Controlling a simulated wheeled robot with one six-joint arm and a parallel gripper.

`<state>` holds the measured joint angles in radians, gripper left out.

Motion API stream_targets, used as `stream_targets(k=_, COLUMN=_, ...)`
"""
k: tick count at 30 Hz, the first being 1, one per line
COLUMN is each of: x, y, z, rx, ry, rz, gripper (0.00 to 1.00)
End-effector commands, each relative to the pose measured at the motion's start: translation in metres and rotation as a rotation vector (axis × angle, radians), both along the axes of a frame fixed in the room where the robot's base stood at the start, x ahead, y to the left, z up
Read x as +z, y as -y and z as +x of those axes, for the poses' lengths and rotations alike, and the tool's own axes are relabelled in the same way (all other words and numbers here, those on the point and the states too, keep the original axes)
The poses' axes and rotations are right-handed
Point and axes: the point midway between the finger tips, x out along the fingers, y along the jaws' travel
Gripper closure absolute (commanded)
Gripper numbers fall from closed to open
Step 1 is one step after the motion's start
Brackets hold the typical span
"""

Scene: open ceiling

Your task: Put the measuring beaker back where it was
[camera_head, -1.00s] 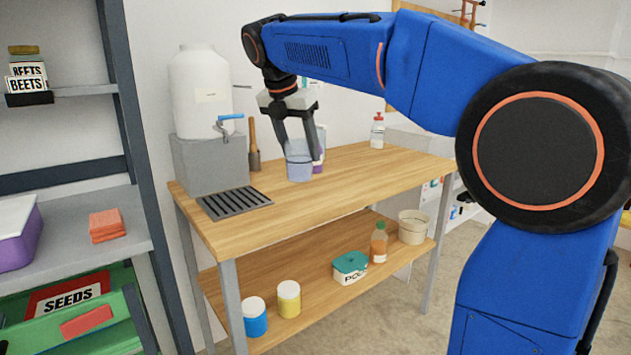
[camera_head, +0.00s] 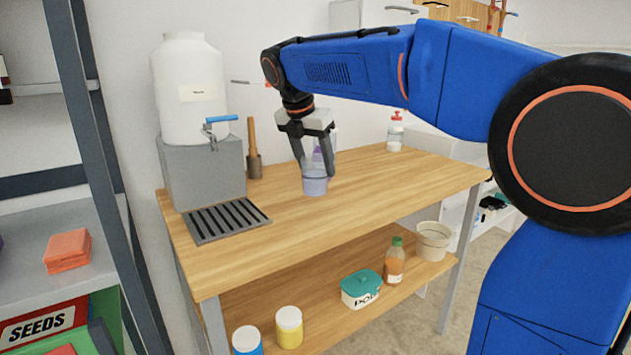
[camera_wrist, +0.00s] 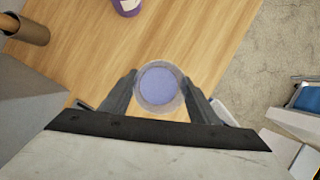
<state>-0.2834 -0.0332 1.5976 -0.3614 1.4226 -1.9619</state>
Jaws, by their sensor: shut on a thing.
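The measuring beaker (camera_head: 315,184) is a clear cup with blue-violet contents, at the middle of the wooden workbench top (camera_head: 390,180). My gripper (camera_head: 314,172) points down with its two fingers closed on opposite sides of the beaker. In the wrist view the round beaker (camera_wrist: 158,88) sits between the fingertips, seen from above and filled with the blue-violet colour. It looks upright. I cannot tell whether its base touches the bench or hangs just above it.
A white water container (camera_head: 190,95) with a blue tap stands on a grey block (camera_head: 200,175), with a slatted drip tray (camera_head: 228,220) in front. A purple-labelled container (camera_wrist: 128,4) stands near the beaker. A white bottle (camera_head: 395,135) stands at the back right. The right front bench top is clear.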

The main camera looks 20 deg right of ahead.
Motion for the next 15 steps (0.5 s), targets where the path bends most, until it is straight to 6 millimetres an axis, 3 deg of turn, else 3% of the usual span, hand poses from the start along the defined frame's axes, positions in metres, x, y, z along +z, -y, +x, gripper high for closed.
stream_targets(k=15, x=-0.044, y=0.000, z=0.000, rx=0.000, ry=0.001, rz=0.000, gripper=0.75)
